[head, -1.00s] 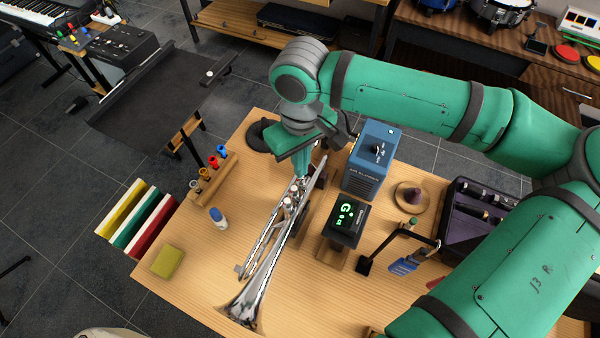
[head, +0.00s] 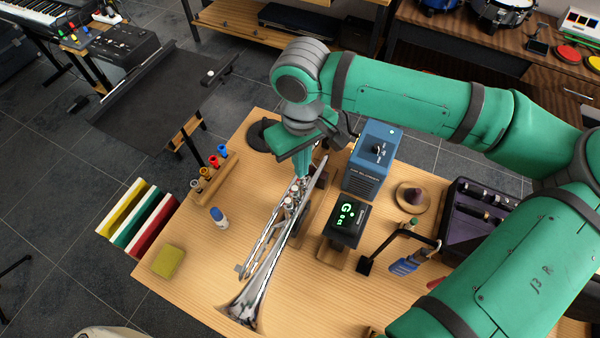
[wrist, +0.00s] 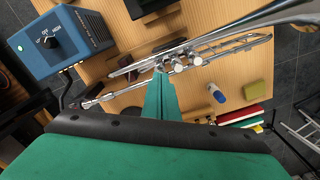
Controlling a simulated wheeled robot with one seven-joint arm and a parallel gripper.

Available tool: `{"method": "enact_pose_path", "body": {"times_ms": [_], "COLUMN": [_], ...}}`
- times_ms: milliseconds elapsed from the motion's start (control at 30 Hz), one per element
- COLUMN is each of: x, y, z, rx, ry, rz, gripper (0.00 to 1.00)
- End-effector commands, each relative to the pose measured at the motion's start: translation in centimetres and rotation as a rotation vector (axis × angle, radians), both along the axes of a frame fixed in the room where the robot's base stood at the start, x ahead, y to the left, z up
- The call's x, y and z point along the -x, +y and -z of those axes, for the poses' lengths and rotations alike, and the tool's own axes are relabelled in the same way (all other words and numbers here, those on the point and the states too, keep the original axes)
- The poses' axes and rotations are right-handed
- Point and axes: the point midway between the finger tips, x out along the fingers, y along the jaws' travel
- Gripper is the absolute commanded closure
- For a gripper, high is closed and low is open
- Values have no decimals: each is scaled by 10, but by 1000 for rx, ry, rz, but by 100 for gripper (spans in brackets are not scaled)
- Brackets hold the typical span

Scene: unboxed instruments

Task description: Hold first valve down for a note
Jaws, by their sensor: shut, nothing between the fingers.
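The silver trumpet (head: 262,270) lies on the wooden workbench, its bell toward the front edge. It also shows across the wrist view (wrist: 235,38). Its valve cluster (head: 291,201) is near the middle of the bench. My gripper (head: 303,176) is shut and empty, pointing down at the far end of the valves. In the wrist view the fingertips (wrist: 160,76) meet the valve area, and other valve caps (wrist: 178,67) show beside them. The fingers hide the first valve's top, so I cannot tell how far it is pressed. The tuner (head: 346,222) shows a lit green "G".
A blue air blower box (head: 373,160) stands close to the right of my gripper. A rack of coloured bottles (head: 212,178), a small white-and-blue bottle (head: 218,217) and a yellow-green sponge (head: 168,261) are to the left. A purple case (head: 475,215) is at right.

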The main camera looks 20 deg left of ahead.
Motion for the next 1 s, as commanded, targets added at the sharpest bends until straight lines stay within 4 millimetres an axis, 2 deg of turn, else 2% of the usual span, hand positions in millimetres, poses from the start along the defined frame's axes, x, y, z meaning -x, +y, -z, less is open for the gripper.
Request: {"method": "enact_pose_path", "body": {"times_ms": [1000], "x": [1], "y": [2], "z": [26], "rx": [-1], "ry": [2], "rz": [-4], "gripper": [100]}}
